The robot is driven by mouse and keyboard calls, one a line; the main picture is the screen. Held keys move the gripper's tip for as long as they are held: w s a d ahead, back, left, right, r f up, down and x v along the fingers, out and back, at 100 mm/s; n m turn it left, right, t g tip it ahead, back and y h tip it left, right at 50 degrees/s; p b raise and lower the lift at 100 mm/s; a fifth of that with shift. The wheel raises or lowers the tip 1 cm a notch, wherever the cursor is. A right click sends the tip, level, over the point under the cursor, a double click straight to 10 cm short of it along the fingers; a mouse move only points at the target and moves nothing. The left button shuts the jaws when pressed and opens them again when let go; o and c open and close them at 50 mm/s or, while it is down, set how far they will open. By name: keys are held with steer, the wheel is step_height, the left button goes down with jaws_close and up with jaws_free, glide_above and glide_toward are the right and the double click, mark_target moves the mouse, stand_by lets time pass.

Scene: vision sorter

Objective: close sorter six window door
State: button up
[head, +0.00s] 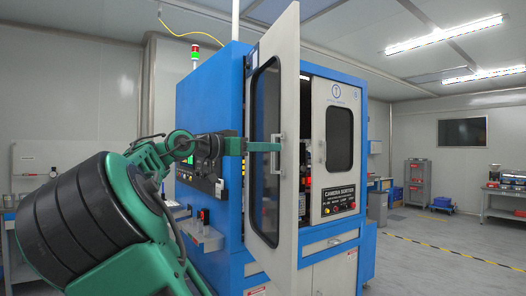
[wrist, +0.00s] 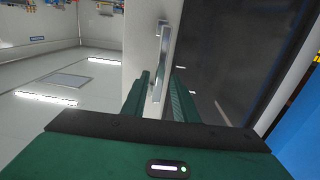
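The sorter (head: 213,92) is a blue and white cabinet in the middle of the head view. Its window door (head: 288,60), a tall white panel with a dark window, stands swung open toward me. A second white door (head: 322,95) to the right looks shut. The silver door handle (head: 283,162) is vertical; it also shows in the wrist view (wrist: 162,55). My green gripper (head: 270,146) reaches to the handle from the left. In the wrist view the fingers of my gripper (wrist: 162,85) are apart, with the handle's lower part between them. Contact with the handle cannot be told.
A control panel (head: 200,155) juts from the sorter's left side, close to my arm. A grey shelf rack (head: 417,180) and a table (head: 500,193) stand far right. The floor right of the sorter is open, with a yellow-black line (head: 440,252).

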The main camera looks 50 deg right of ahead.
steer(key=shift+d, duration=0.2)
jaws_close()
steer(key=shift+w+a+r, duration=0.1)
steer(key=shift+w, duration=0.05)
stand_by(1.2)
